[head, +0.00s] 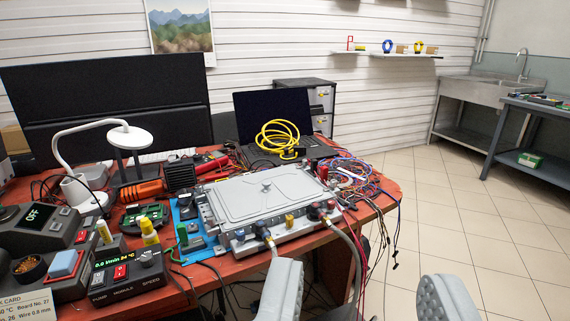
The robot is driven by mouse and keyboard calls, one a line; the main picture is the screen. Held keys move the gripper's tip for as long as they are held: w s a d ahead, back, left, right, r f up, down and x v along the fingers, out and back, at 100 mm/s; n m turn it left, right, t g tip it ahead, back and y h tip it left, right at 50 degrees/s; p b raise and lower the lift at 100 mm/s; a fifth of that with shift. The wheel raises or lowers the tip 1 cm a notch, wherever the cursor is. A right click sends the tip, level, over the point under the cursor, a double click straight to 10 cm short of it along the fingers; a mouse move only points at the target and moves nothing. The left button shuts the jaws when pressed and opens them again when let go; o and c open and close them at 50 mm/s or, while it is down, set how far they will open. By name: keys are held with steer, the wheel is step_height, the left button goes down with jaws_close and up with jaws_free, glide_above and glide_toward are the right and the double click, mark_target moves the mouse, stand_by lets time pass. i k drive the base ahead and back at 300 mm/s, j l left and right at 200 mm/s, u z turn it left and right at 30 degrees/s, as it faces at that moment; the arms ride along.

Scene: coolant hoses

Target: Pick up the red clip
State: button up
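On the wall shelf (388,54) stands a small red piece (350,43), upright and ring-like with a straight leg; it may be the red clip, but it is too small to be sure. A blue ring-shaped piece (387,46) and a yellow one (418,47) stand to its right. My gripper (360,297) is open and empty at the bottom of the view, its two grey padded fingers wide apart. It is in front of the table edge, far from the shelf.
The red-brown table (225,278) holds a grey metal module (265,195) with hoses, a coiled yellow cable (280,138), a laptop, a lamp and control boxes. Loose wires hang over its right edge. A steel sink (475,92) and workbench stand right. The tiled floor (470,210) between is clear.

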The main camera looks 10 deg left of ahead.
mark_target(323, 170)
steer(key=l+u, duration=0.1)
steer(key=l, duration=1.2)
steer(key=i+l, duration=0.7)
steer(key=i+j+u, duration=0.1)
steer(key=i, duration=0.5)
